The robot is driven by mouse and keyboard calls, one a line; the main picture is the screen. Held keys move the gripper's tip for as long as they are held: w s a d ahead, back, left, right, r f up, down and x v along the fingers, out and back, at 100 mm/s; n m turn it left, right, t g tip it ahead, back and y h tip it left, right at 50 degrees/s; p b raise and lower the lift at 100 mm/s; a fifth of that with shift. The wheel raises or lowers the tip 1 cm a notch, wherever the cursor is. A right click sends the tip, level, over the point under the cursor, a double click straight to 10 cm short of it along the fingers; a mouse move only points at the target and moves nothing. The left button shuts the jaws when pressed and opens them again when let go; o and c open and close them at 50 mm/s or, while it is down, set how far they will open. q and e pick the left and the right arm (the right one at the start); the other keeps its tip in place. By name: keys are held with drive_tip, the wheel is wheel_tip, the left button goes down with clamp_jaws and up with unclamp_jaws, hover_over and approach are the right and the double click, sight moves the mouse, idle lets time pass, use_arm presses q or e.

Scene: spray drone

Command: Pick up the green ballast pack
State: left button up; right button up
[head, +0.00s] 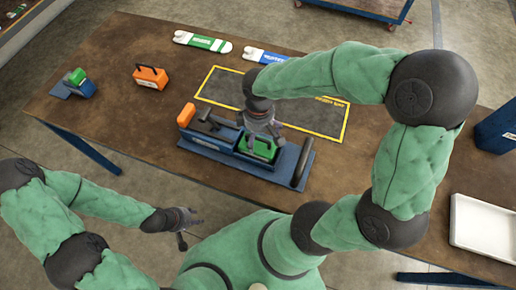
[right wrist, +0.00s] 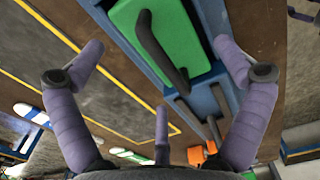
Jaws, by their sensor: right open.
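The green ballast pack (head: 262,147), a green block with a dark handle, sits in a slot of the blue frame (head: 205,152) on the brown table. It also shows in the right wrist view (right wrist: 172,30), close ahead of the fingers. My right gripper (head: 256,138) is over the pack, partly hiding it in the head view. In the right wrist view its purple fingers (right wrist: 160,65) are spread apart, with the pack's handle between and beyond them. I cannot tell whether any finger touches it. My left gripper (head: 190,232) hangs off the table's front edge, away from the pack; its fingers look parted.
An orange block (head: 187,115) stands at the blue frame's left end. Another orange pack (head: 150,77) and a blue holder with a green block (head: 77,83) are further left. Green and blue labelled bars (head: 203,42) lie behind. A yellow-edged mat (head: 222,86) is clear; a white tray (head: 484,228) is at right.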

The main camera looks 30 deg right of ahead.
sight(258, 146)
wheel_tip(258, 146, down, 5)
drive_tip(key=b, duration=0.2)
drive_tip(key=shift+w+b, duration=0.15)
drive_tip(key=shift+b, duration=0.2)
drive_tip(key=shift+c, duration=0.3)
drive_tip(key=shift+r, duration=0.1)
drive_tip(key=c, duration=1.4)
drive_tip(key=shift+o, duration=0.2)
